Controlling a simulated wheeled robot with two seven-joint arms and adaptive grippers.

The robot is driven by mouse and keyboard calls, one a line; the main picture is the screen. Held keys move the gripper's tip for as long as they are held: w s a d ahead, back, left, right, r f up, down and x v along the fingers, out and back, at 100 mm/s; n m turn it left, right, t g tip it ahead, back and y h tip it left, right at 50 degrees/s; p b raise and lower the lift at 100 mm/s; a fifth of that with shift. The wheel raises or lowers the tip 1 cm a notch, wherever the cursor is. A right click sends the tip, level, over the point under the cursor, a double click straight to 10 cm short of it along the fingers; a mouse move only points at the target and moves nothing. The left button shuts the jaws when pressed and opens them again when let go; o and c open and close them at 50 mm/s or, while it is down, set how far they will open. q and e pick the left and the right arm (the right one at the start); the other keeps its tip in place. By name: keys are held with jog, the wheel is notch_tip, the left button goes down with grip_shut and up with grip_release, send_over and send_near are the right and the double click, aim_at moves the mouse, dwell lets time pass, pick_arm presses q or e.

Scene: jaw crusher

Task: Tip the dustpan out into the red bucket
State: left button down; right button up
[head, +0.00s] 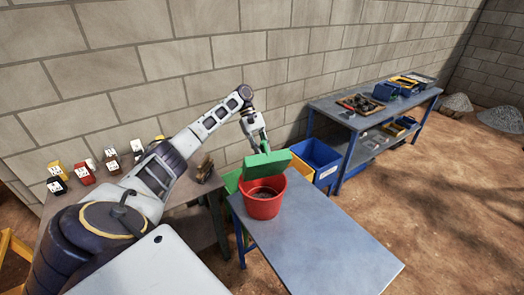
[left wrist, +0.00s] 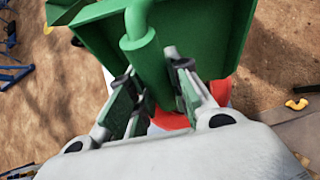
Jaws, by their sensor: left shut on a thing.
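My left gripper (head: 262,147) is shut on the dustpan's handle, above and behind the bucket. In the left wrist view, the green dustpan (left wrist: 205,35) is beyond my left gripper's fingers (left wrist: 155,95), and a piece of the red bucket (left wrist: 170,121) shows beneath. Any load in the pan is hidden. My right gripper is not in view.
The blue-grey table (head: 335,250) is bare right of the bucket. Behind it stand a blue bin (head: 318,160) and a yellow bin (head: 314,183). A workbench (head: 375,118) with trays is farther back. Small labelled containers (head: 84,172) stand on a left table. A block wall runs behind.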

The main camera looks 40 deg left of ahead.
aim_at(262, 142)
pick_arm(q)
jog(key=shift+r, duration=0.2)
dwell(0.4)
jog(key=shift+r+m+t+y, duration=0.15)
jog(key=shift+r+t+y, duration=0.65)
jog(key=shift+y, duration=0.45)
jog(key=shift+r+m+t+y, duration=0.15)
jog(key=shift+r+t+y, duration=0.6)
jog(key=shift+y, duration=0.5)
jog(key=shift+r+m+t+y, duration=0.15)
jog(key=shift+r+t+y, duration=0.75)
jog(key=shift+y, duration=0.45)
jog(key=shift+r+m+t+y, duration=0.15)
jog(key=shift+r+t+y, duration=0.7)
jog(key=shift+y, duration=0.5)
